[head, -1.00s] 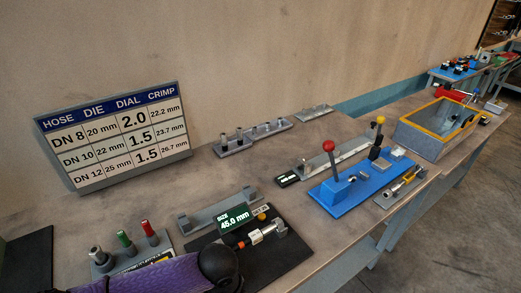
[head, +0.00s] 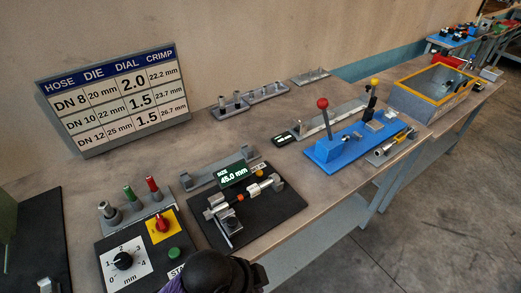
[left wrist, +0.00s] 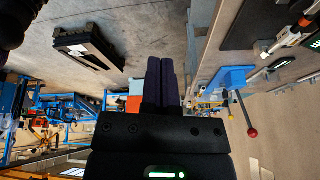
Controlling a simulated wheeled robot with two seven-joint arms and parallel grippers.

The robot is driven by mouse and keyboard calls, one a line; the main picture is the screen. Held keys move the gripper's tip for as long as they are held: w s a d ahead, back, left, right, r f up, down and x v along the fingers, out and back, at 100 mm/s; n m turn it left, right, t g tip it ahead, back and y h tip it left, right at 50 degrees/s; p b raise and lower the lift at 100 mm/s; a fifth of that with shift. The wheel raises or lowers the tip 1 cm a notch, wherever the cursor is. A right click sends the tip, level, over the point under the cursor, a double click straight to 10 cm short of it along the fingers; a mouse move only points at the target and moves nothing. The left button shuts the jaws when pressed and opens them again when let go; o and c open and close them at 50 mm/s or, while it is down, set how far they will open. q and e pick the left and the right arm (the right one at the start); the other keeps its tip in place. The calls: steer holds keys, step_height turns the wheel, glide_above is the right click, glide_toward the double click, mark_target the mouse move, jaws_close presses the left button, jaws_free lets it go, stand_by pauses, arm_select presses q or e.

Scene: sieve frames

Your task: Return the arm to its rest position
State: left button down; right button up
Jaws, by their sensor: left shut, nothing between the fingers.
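My left arm's dark end shows at the bottom edge of the head view, in front of the dial panel. In the left wrist view, my left gripper (left wrist: 160,82) points out over the grey floor beside the bench. Its two dark fingers are together with nothing between them. My right gripper is not seen in either view.
A workbench (head: 335,215) carries a dial panel (head: 135,255), a gauge (head: 236,174) reading 45.0 mm, a blue lever base (head: 340,150) and a yellow-rimmed box (head: 435,90). A chart (head: 115,100) stands behind. Floor at right is clear.

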arm_select(q)
steer(key=s+a+n+t+y, duration=0.1)
steer(key=s+a+n+y, duration=0.4)
steer(key=a+n, duration=0.8)
steer(key=s+a+f+m+g+h+b, duration=0.15)
steer(key=f+b, duration=0.45)
steer(key=f, duration=0.8)
steer(key=s+d+f+n+t+y+b, duration=0.15)
steer(key=f+b, duration=0.35)
steer(key=f, duration=1)
steer(key=s+a+f+g+b, duration=0.1)
steer(key=s+a+f+b, duration=0.1)
steer(key=s+f+b, duration=0.2)
steer(key=s+a+f+m+g+b, duration=0.1)
steer(key=s+f+b, duration=0.4)
steer(key=s+f, duration=0.5)
step_height(320, 180, down, 5)
steer(key=shift+a+r+h, duration=0.1)
steer(key=shift+a+h, duration=0.3)
